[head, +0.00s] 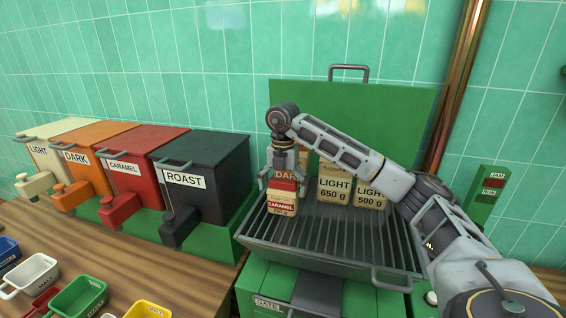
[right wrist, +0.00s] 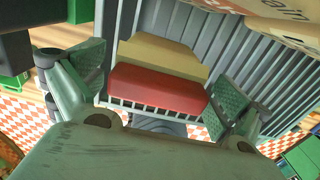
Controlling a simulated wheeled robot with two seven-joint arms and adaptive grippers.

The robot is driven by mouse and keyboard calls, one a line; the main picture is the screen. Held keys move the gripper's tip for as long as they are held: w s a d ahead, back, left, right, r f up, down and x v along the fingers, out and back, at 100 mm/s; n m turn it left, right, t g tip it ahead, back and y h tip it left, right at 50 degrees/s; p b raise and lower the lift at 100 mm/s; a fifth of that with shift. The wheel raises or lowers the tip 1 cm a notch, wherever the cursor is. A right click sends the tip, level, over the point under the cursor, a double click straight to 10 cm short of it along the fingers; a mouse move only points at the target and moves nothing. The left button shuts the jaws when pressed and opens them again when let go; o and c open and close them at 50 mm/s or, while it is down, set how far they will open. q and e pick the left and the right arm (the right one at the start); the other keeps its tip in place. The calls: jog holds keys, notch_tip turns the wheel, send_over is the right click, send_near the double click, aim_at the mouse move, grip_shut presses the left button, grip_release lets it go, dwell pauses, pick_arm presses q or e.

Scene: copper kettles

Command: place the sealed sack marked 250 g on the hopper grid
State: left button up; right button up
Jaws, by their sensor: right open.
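A small red and cream sack (head: 282,196) stands upright on the hopper grid (head: 330,240), near its left side. It carries the words DARK and CARAMEL; the weight under them is too small to read surely. My right gripper (head: 282,180) is open above and around this sack, pointing down. In the right wrist view a red top (right wrist: 155,88) and a tan top (right wrist: 165,55) lie between the spread fingers of the right gripper (right wrist: 155,95); I cannot tell whether the fingers touch them. My left gripper is not in view.
Sacks marked LIGHT 650 g (head: 334,188) and LIGHT 500 g (head: 370,194) stand farther right on the grid. A green lid (head: 400,110) rises behind. Bins marked LIGHT, DARK, CARAMEL and ROAST (head: 205,165) stand at left. Small coloured scoops (head: 80,296) lie front left. The grid's front is clear.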

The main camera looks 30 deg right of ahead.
jog(key=shift+r+p, duration=0.6)
jog(key=shift+r, duration=4.45)
